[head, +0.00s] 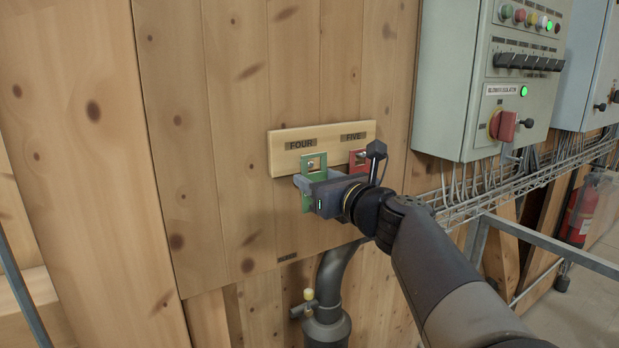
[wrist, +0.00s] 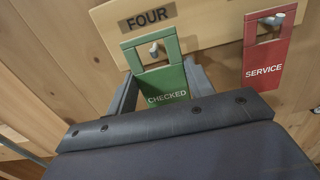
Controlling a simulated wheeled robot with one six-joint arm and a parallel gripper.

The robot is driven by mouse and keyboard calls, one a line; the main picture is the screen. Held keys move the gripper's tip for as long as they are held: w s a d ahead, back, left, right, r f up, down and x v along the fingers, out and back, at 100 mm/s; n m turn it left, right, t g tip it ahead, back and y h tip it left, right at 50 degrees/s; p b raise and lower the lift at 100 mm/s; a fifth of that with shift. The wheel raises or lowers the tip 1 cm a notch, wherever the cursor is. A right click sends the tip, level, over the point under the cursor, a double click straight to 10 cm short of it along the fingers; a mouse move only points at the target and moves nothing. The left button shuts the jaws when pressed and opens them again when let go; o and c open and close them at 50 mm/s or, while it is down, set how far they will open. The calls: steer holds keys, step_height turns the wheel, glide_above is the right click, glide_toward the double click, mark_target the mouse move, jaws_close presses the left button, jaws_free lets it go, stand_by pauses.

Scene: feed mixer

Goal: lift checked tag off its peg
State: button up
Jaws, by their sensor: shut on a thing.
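The green checked tag (wrist: 165,84) hangs below the word FOUR in the wrist view, with its square window around a metal peg (wrist: 154,49). In the head view the tag (head: 314,162) shows its upper part above my gripper. My gripper (head: 307,187) is shut on the tag's lower part; in the wrist view its fingers (wrist: 158,92) stand on both sides of the tag.
A red service tag (wrist: 265,62) hangs on the peg under FIVE, close to the right. Both pegs are on a pale wooden board (head: 322,143) on the plank wall. A grey control box (head: 450,80) stands out at the right. A dark pipe (head: 333,285) runs below.

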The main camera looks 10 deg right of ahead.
steer(key=v, duration=0.7)
steer(key=shift+p, duration=0.35)
stand_by(0.4)
